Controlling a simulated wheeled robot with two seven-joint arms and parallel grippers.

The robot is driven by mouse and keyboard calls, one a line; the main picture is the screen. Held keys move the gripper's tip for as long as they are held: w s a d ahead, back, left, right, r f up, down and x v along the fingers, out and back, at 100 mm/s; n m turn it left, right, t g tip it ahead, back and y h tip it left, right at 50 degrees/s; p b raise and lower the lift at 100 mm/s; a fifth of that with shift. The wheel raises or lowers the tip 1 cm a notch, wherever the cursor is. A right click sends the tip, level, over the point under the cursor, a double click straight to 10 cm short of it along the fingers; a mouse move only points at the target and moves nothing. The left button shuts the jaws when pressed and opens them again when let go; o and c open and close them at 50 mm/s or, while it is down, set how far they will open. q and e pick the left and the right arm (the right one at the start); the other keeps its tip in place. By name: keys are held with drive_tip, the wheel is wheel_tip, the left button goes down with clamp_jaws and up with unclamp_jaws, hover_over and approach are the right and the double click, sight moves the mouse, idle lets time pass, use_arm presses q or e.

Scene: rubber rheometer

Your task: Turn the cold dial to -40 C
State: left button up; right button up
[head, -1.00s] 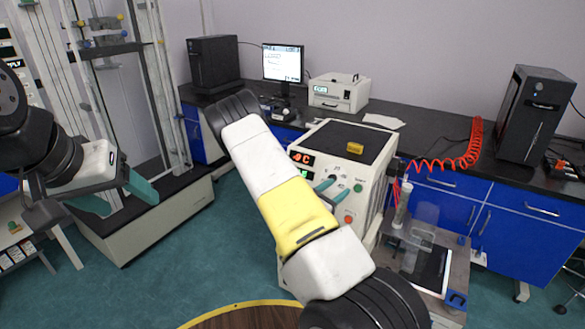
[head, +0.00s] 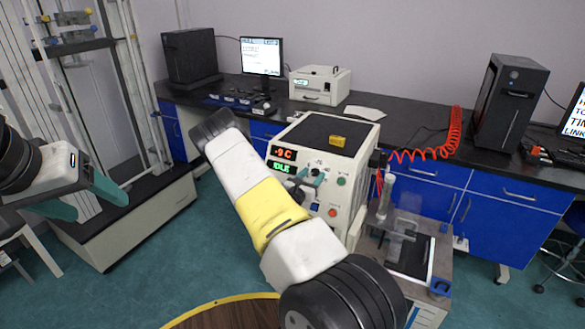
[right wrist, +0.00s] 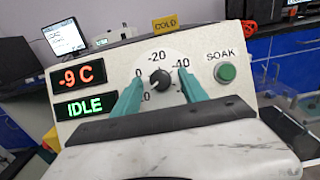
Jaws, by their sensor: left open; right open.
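The cold dial is a dark round knob (right wrist: 160,79) on the white panel of the cold box (head: 345,165). Its printed scale shows 0 at left, -20 on top and -40 at right. The knob's white mark seems to point up-left, between 0 and -20. Red digits (right wrist: 77,76) read -9 C and a green display (right wrist: 86,106) reads IDLE. My right gripper (right wrist: 160,92) is open, its teal fingers on either side of the knob; contact cannot be told. It also shows at the panel in the head view (head: 312,178). My left gripper (head: 88,203) is open and empty at far left.
A green SOAK button (right wrist: 225,73) sits right of the dial. A yellow COLD tag (head: 337,141) stands on the box. A clear-fronted fixture (head: 398,245) and red coiled hose (head: 455,130) are to the right. A tall frame (head: 125,90) stands behind my left gripper.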

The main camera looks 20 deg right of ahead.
drive_tip(key=shift+c, duration=0.4)
clamp_jaws()
